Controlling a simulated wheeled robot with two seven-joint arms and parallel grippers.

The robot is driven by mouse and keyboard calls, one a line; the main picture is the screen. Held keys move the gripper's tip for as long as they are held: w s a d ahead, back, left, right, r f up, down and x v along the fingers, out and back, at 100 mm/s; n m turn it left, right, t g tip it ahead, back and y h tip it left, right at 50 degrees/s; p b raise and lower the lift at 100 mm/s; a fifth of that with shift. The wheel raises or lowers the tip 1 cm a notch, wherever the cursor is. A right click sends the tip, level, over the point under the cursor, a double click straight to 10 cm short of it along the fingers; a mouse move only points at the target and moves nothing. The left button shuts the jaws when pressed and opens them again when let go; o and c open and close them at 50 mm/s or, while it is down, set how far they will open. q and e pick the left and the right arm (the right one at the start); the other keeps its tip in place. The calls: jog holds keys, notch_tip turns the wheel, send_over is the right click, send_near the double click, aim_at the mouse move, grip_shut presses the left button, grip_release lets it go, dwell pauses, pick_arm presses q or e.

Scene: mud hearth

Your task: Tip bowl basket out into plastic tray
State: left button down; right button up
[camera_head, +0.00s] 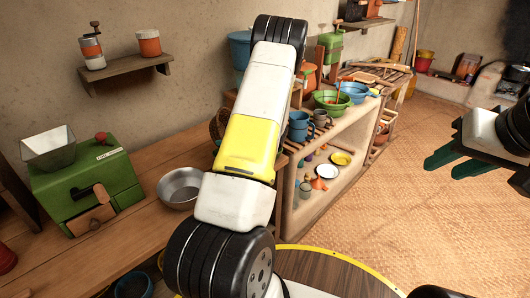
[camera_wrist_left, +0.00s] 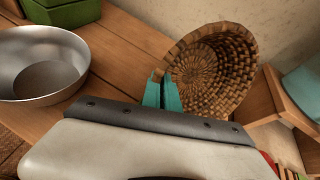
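The woven bowl basket (camera_wrist_left: 215,70) is tilted in the left wrist view, with its open side towards the camera. The part of its inside that shows is bare weave. My left gripper (camera_wrist_left: 162,93) has its green fingers close together at the basket's near rim, pinching it. In the head view my own left arm hides that gripper and most of the basket; only a brown edge (camera_head: 216,126) shows. My right gripper (camera_head: 452,158) hangs empty at the right, its green fingers apart. I cannot make out a plastic tray in either view.
A metal bowl (camera_head: 180,187) stands on the wooden counter (camera_head: 140,235), left of the basket. A green box (camera_head: 88,190) with a metal hopper is farther left. A shelf unit (camera_head: 334,150) with bowls and mugs stands right of my left arm. The woven floor at right is open.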

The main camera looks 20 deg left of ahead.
pick_arm(q)
jog(key=shift+d, duration=0.1)
jog(key=shift+s+a+r+h+b, duration=0.1)
jog(key=shift+a+r+h+b, duration=0.25)
jog(key=shift+a+h, duration=0.4)
jog(key=h, duration=0.1)
jog(key=a+h, duration=0.1)
jog(key=a+n+h+b, duration=0.1)
jog(key=shift+s+f+t+h, duration=0.25)
jog(key=shift+t+h, duration=0.05)
jog(key=shift+h, duration=0.05)
jog(key=s+a+f+n+t+h+b, duration=0.1)
jog(key=a+f+h+b, duration=0.2)
jog(key=a+h+b, duration=0.2)
jog(key=shift+s+a+h+b, duration=0.3)
jog(key=shift+a+h, duration=0.6)
jog(key=shift+a, duration=0.05)
dwell(0.6)
